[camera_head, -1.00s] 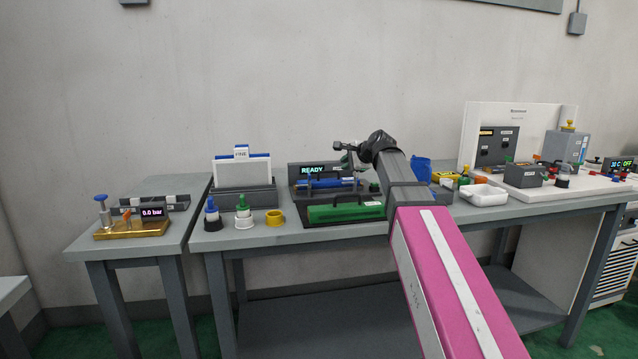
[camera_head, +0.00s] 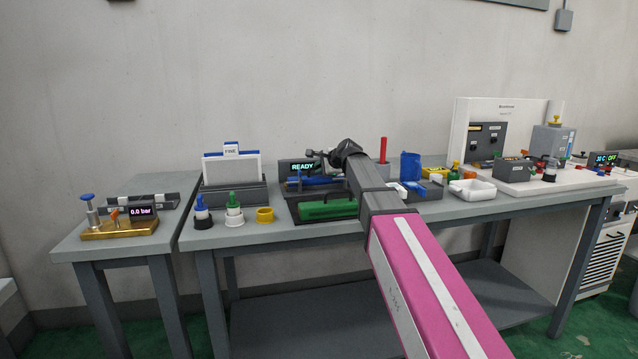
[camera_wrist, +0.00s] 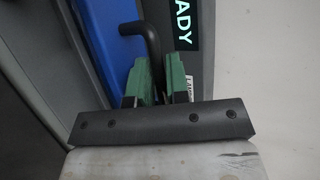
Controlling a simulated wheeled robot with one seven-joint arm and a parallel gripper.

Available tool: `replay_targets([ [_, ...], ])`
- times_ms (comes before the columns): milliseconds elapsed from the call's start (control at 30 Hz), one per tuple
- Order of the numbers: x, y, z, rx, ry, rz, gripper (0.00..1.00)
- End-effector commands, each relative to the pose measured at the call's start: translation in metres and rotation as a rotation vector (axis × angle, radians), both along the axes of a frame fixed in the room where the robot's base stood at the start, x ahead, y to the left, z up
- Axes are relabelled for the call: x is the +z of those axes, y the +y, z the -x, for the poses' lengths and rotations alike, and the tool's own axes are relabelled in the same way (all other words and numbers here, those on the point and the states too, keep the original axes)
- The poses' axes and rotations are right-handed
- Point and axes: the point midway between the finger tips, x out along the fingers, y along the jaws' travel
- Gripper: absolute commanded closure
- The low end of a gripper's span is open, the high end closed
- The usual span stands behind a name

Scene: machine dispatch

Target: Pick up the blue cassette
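The blue cassette (camera_head: 308,182) lies behind a green cassette (camera_head: 328,208) in the dark station with the READY display. In the head view, my arm and gripper (camera_head: 320,160) partly hide it. In the wrist view, its blue body (camera_wrist: 118,45) is at the upper left, and a bent black handle (camera_wrist: 150,38) rises from it. The green fingers of my gripper (camera_wrist: 159,78) stand on both sides of this handle with a narrow gap that it fills. My gripper looks shut on the handle. The exact contact is partly hidden.
The READY display (camera_head: 302,167) stands close behind my gripper. A rack with a FINE tag (camera_head: 232,168), bottles and a yellow ring (camera_head: 265,215) are to the left. A red rod (camera_head: 383,150), a blue cup (camera_head: 410,166) and a white tray (camera_head: 472,190) are to the right.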

Motion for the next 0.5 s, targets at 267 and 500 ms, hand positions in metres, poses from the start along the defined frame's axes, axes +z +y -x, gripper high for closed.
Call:
replay_targets([
  [267,-0.0014,0.0014,-0.0016,-0.001,-0.001,0.0,0.94],
  [500,-0.0014,0.0012,-0.0015,-0.001,-0.001,0.0,1.0],
])
